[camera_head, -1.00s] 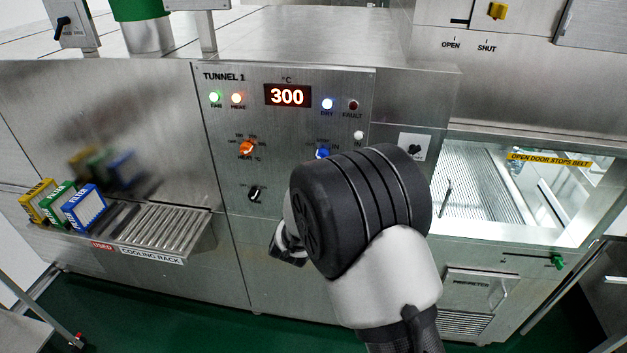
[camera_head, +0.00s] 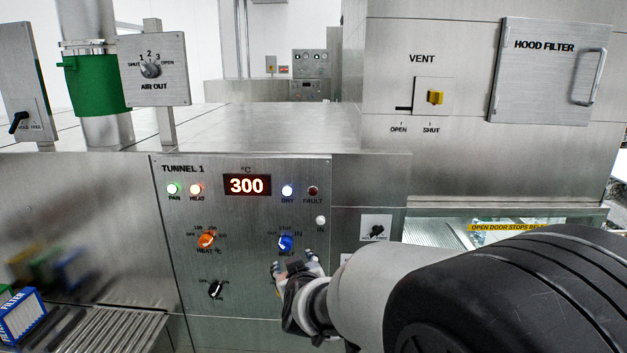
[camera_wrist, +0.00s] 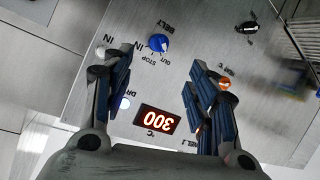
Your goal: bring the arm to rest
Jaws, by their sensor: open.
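My gripper (camera_head: 296,268) is in front of the TUNNEL 1 control panel (camera_head: 255,258), just below the blue BELT knob (camera_head: 285,243) in the head view. In the wrist view my gripper (camera_wrist: 160,85) shows two spread fingers with nothing between them but the panel behind. The blue knob (camera_wrist: 158,42) lies beyond the fingertips there, apart from them. My arm reaches in from the lower right of the head view.
The display (camera_head: 246,185) reads 300. An orange HEAT knob (camera_head: 206,240) and a black knob (camera_head: 216,289) are on the panel. A glass-sided opening (camera_head: 455,232) is at right.

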